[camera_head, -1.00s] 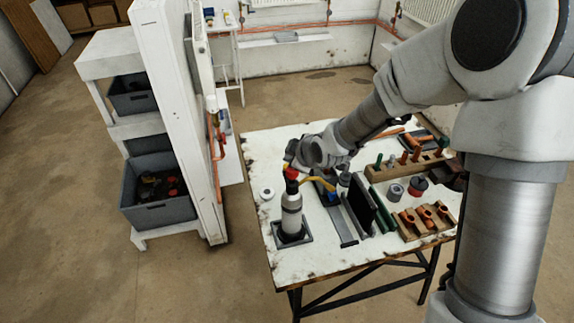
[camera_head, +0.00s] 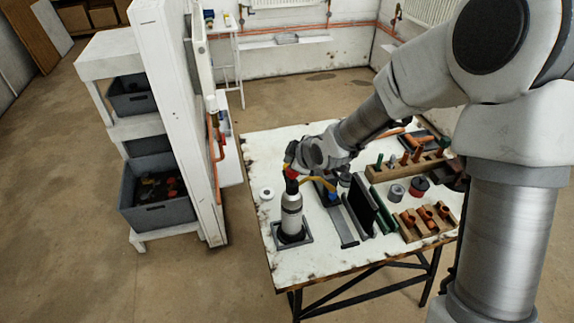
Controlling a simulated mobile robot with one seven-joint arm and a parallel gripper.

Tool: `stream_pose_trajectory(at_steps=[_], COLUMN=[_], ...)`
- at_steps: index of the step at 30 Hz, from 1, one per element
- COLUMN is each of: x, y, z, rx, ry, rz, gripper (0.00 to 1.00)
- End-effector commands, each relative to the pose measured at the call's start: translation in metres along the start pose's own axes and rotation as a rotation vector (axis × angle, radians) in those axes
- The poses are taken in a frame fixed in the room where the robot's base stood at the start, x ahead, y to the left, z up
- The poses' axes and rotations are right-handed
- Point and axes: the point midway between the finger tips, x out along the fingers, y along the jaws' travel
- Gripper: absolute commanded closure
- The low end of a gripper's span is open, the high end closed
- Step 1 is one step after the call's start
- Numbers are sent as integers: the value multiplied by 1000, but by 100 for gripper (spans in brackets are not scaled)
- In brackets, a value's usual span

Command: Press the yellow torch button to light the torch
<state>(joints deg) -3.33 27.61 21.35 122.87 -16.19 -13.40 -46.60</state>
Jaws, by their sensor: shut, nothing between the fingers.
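The torch (camera_head: 291,216) is a pale grey cylinder with a black top. It stands upright in a dark square holder (camera_head: 305,238) on the near left of the white workbench. A red part (camera_head: 291,171) sits at its top, and a yellow tube runs right from there. The yellow button cannot be made out; the head of the torch is partly hidden by my arm's end. My gripper (camera_head: 290,156) is at the torch's head, just above the red part, with its fingers shut and empty. I cannot tell whether it touches the torch. No flame shows.
A dark upright panel (camera_head: 360,208) stands right of the torch. Wooden racks with copper fittings (camera_head: 428,220), a grey tin (camera_head: 396,193) and a red-black tin (camera_head: 419,187) fill the bench's right side.

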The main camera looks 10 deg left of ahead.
Motion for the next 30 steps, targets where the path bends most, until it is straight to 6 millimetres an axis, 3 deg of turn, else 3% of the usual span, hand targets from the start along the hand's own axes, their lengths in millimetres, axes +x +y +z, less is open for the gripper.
stream_pose_trajectory(at_steps=[30], x=[7], y=[-7], z=[6], rx=[0], ry=[-4], rz=[-6], gripper=[100])
